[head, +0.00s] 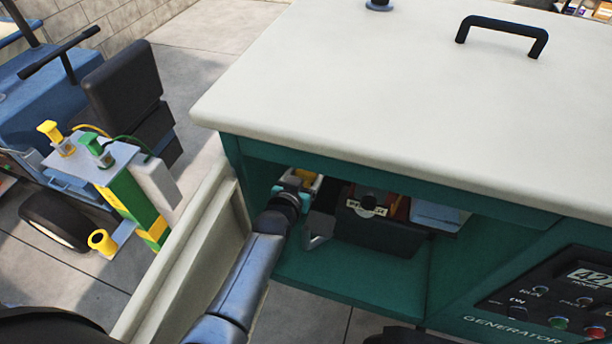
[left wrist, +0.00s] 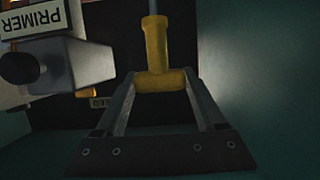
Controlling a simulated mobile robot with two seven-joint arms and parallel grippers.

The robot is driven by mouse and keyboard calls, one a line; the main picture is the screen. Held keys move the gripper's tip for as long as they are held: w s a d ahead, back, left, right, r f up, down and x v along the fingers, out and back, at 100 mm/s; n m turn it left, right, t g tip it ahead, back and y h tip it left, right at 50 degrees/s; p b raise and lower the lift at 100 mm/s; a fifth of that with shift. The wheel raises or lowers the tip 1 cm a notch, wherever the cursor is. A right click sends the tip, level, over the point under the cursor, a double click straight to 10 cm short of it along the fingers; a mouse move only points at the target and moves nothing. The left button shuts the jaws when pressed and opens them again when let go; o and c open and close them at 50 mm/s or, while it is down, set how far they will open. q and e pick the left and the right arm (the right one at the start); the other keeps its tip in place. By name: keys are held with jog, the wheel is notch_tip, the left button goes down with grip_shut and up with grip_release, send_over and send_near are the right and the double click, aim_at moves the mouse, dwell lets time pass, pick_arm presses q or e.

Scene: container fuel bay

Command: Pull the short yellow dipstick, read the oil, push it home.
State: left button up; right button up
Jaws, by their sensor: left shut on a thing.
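The yellow dipstick (left wrist: 158,50) has a T-shaped handle, seen close up in the left wrist view. My left gripper (left wrist: 159,82) is shut on its crossbar, with one finger at each end. A short length of thin grey rod shows beyond the yellow stem, at the picture's top edge; where it leads is out of frame. In the head view, my left gripper (head: 297,186) is inside the open green generator bay at its left side, and only a bit of yellow (head: 318,183) shows there. Oil marks on the rod are not visible. My right gripper is not in view.
The pale lid (head: 400,95) overhangs the opening. A control panel (head: 560,305) is at right. A post with yellow and green handles (head: 140,205) stands outside left.

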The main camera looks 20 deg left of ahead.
pick_arm(q)
notch_tip(320, 180, down, 5)
jog(key=b, duration=0.4)
jog(key=shift+f+b, duration=0.15)
jog(key=shift+b, duration=0.2)
jog(key=shift+f+b, duration=0.5)
jog(key=shift+f, duration=0.15)
jog(key=shift+f, duration=0.2)
jog(key=shift+f, duration=0.25)
dwell(0.3)
jog(key=shift+f+b, duration=0.3)
jog(key=shift+f, duration=0.2)
jog(key=shift+f, duration=0.2)
dwell(0.3)
